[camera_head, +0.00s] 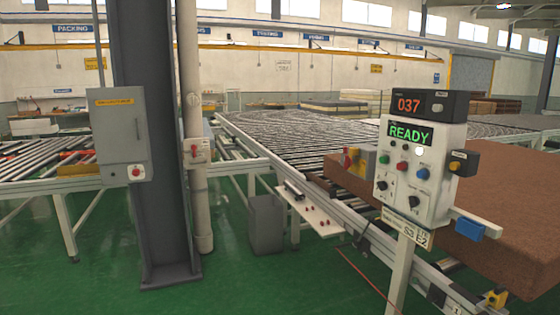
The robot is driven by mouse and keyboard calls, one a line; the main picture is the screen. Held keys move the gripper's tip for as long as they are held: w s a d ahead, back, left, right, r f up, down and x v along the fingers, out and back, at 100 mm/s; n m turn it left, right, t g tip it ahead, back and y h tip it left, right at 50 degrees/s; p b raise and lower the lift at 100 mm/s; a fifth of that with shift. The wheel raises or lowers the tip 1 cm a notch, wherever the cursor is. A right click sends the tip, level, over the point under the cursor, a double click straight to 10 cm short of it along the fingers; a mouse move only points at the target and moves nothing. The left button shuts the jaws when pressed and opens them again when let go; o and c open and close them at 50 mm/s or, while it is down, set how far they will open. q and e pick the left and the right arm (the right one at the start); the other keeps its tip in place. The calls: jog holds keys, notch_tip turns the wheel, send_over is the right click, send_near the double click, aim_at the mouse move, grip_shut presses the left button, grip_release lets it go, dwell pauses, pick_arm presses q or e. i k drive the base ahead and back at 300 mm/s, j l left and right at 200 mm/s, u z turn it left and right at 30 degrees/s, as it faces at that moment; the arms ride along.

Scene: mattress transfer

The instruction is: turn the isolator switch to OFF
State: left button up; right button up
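I cannot tell for sure which fitting is the isolator switch. A small red-and-yellow fitting (350,158) sits just left of the control panel (418,172); its handle position is too small to read. The light grey panel has a red "037" display, a green "READY" display, several coloured buttons and two black knobs (413,203). A small box with a red part (196,152) is on the white pipe. A grey cabinet (117,135) on the column carries a red button (136,172). Neither of my grippers is in view.
A brown mattress-like block (500,215) lies on the roller conveyor (290,150) behind the panel. A dark column (150,220) and white pipe stand at left. A grey bin (266,225) is under the conveyor edge. Green floor (260,285) is clear in front.

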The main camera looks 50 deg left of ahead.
aim_at(348, 162)
jog(key=u, duration=1.15)
jog(key=i+j+z, duration=0.15)
jog(key=i, duration=0.3)
jog(key=j, duration=0.1)
